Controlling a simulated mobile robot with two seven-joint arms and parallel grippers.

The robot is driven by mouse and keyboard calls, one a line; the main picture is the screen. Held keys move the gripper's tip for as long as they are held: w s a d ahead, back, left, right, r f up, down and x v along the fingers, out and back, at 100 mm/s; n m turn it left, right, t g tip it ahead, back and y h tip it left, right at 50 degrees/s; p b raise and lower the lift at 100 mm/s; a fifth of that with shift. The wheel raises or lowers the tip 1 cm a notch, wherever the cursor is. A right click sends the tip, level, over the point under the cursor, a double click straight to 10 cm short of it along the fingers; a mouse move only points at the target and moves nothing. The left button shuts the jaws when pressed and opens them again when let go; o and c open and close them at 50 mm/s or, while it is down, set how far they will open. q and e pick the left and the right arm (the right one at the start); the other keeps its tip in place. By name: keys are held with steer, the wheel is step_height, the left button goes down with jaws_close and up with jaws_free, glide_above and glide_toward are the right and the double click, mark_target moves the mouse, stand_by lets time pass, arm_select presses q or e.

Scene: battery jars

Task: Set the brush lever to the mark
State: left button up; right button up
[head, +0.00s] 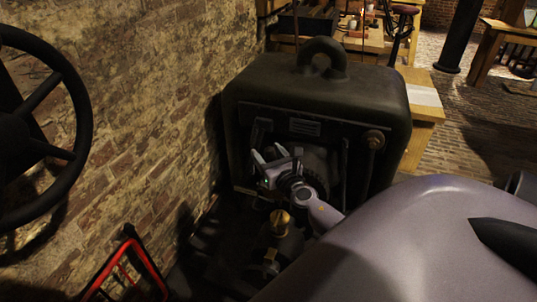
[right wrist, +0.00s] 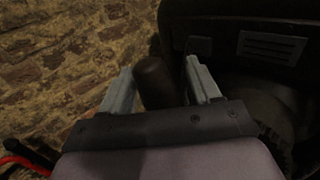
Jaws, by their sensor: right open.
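A dark machine housing (head: 310,95) with a lifting eye on top stands in the middle of the head view. My right gripper (head: 272,162) is open in front of its lower left face. In the right wrist view, a dark rounded handle (right wrist: 153,80), which looks like the brush lever's end, shows between the two pale fingers of my right gripper (right wrist: 162,85). I cannot tell whether either finger touches it. The lever's lower part is hidden behind the gripper, and I cannot make out the mark. My left gripper is out of view.
A brick wall (head: 140,100) runs close along the left. A black handwheel (head: 80,95) is at the far left, with a red frame (head: 125,262) below it. A brass-topped fitting (head: 280,222) stands just below the gripper. A wooden bench (head: 425,105) is behind the machine.

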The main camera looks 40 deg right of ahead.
jaws_close()
steer(key=shift+s+f, duration=0.15)
steer(key=shift+m+t, duration=0.7)
steer(key=shift+m, duration=0.2)
steer(key=s+d+b, duration=0.1)
steer(key=b, duration=0.1)
steer(key=s+b, duration=0.2)
steer(key=s+d+r+b, duration=0.1)
steer(key=s+b, duration=0.1)
steer(key=b, duration=0.1)
steer(key=shift+d, duration=0.35)
jaws_free()
